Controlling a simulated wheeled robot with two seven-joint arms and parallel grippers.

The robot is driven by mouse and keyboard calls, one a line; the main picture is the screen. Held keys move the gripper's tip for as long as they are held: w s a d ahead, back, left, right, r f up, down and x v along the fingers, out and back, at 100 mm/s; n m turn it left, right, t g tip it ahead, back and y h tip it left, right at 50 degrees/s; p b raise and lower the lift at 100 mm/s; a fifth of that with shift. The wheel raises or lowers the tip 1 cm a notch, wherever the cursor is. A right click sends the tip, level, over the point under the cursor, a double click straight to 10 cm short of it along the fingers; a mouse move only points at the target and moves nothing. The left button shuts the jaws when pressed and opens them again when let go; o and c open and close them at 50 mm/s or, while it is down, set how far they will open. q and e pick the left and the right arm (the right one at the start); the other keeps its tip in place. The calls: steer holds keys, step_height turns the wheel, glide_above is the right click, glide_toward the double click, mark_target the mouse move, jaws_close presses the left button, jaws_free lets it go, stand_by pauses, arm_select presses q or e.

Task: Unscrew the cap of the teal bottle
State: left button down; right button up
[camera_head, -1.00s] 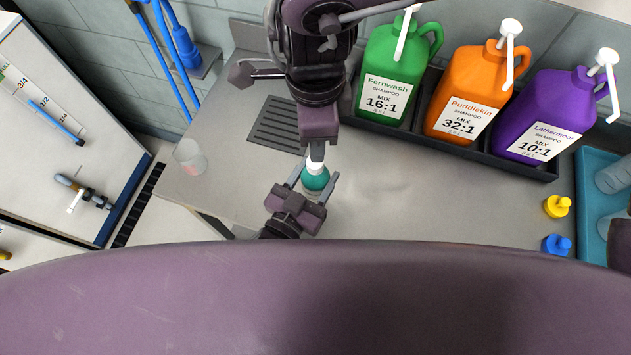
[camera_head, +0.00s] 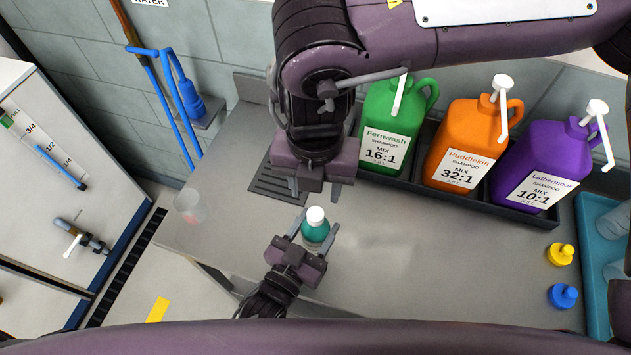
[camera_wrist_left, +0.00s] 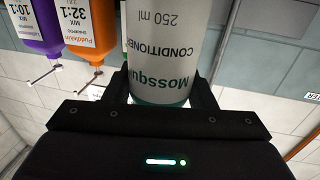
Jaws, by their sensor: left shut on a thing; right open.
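The teal bottle (camera_head: 316,233) stands upright on the grey counter, its white cap (camera_head: 316,215) on its top. My left gripper (camera_head: 314,238) is shut on the bottle's body from the front. In the left wrist view the bottle's pale label (camera_wrist_left: 165,45), reading Mossquit... conditioner, 250 ml, appears upside down between the fingers. My right gripper (camera_head: 315,190) is open, its fingers apart, behind and above the cap and clear of it. Whether the cap is loose on its thread cannot be seen.
Green (camera_head: 388,118), orange (camera_head: 467,140) and purple (camera_head: 542,150) shampoo jugs stand in a dark rack at the back right. A clear cup (camera_head: 189,206) stands left. Yellow (camera_head: 561,254) and blue (camera_head: 563,295) caps lie right, beside a teal tray (camera_head: 592,262). Counter right of the bottle is clear.

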mark_target(316, 214)
steer(key=m, duration=1.3)
steer(key=shift+m, duration=0.4)
steer(key=m, duration=0.6)
steer(key=shift+m, duration=0.3)
steer(key=m, duration=0.3)
steer(key=shift+m, duration=0.4)
steer(key=m, duration=0.4)
steer(key=shift+f, duration=4)
steer(key=shift+c, duration=0.5)
